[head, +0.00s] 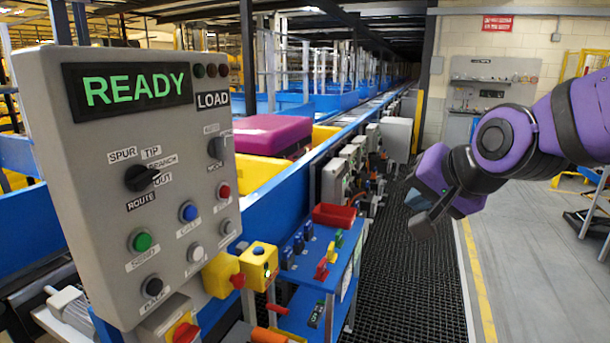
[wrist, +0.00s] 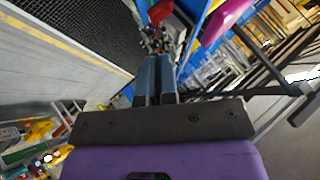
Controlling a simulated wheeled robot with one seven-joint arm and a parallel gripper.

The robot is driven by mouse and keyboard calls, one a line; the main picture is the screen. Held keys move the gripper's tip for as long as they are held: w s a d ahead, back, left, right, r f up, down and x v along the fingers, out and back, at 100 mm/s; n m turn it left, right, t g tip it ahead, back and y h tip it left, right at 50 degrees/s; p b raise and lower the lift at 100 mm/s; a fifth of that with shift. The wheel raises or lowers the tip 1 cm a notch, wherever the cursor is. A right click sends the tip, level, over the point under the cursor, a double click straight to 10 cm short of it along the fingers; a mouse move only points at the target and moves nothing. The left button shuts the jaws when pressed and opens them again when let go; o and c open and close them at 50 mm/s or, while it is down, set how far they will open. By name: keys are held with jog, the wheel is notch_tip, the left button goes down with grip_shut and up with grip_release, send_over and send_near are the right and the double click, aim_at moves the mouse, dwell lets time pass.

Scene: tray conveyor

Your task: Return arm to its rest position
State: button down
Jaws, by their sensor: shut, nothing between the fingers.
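My purple arm reaches in from the right in the head view. My gripper (head: 424,222) hangs in the air over the black grated walkway, to the right of the control panel (head: 60,180) and apart from it. In the wrist view the two fingers of my gripper (wrist: 155,75) lie together, shut with nothing between them. The panel's display (head: 127,90) reads READY in green.
A blue cart (head: 325,262) with a red bin (head: 334,215) and small tools stands by the conveyor. A magenta case (head: 270,135) lies in a yellow tray (head: 262,172) on the conveyor.

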jog(key=s+d+n+g+h, duration=0.3)
jog(key=s+d+n, duration=0.2)
jog(key=s+d, duration=0.7)
jog(key=s+r, duration=0.1)
jog(key=s, duration=0.2)
jog(key=shift+s+d+n+g, duration=0.15)
jog(key=shift+s+n+g, duration=0.15)
jog(key=shift+s+g, duration=0.1)
jog(key=shift+w, duration=0.1)
dwell(0.3)
